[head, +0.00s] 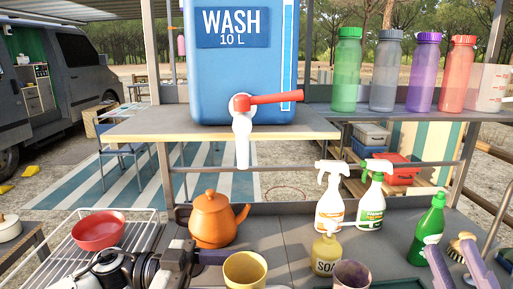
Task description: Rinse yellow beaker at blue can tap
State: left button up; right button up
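The yellow beaker (245,271) stands upright at the bottom centre of the head view, with its lower part cut off by the frame. The blue can (240,55), marked WASH 10 L, stands on the upper shelf. Its white tap (242,122) has a red lever (275,98) pointing right. A pale strip hangs below the tap; I cannot tell spout from water. My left gripper (211,257) comes in from the left, a dark finger at the beaker's left side; its grip is unclear. My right gripper (461,265) shows two spread lilac fingers at bottom right.
An orange kettle (212,220) and a red bowl (98,230) on a rack stand left. Spray bottles (331,200), a soap bottle (327,252), a mauve cup (351,275) and a green bottle (428,228) stand right. A brush (463,247) is by my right fingers.

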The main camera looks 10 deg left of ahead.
jog(key=w+a+r+n+g+y, duration=0.2)
jog(key=a+r+n+g, duration=0.45)
jog(key=n+g, duration=0.55)
jog(key=w+a+r+n+g+y, duration=0.3)
jog(key=a+r+n+g, duration=0.3)
jog(key=n+g, duration=0.55)
jog(key=n+g+h, duration=0.1)
jog(key=n+h, duration=0.4)
jog(key=h, duration=0.2)
send_near(270, 100)
jog(key=x, duration=1.1)
jog(key=shift+w+a+r, duration=0.2)
jog(key=shift+w+a, duration=0.05)
jog(key=shift+a, duration=0.2)
jog(key=shift+c, duration=0.5)
grip_shut()
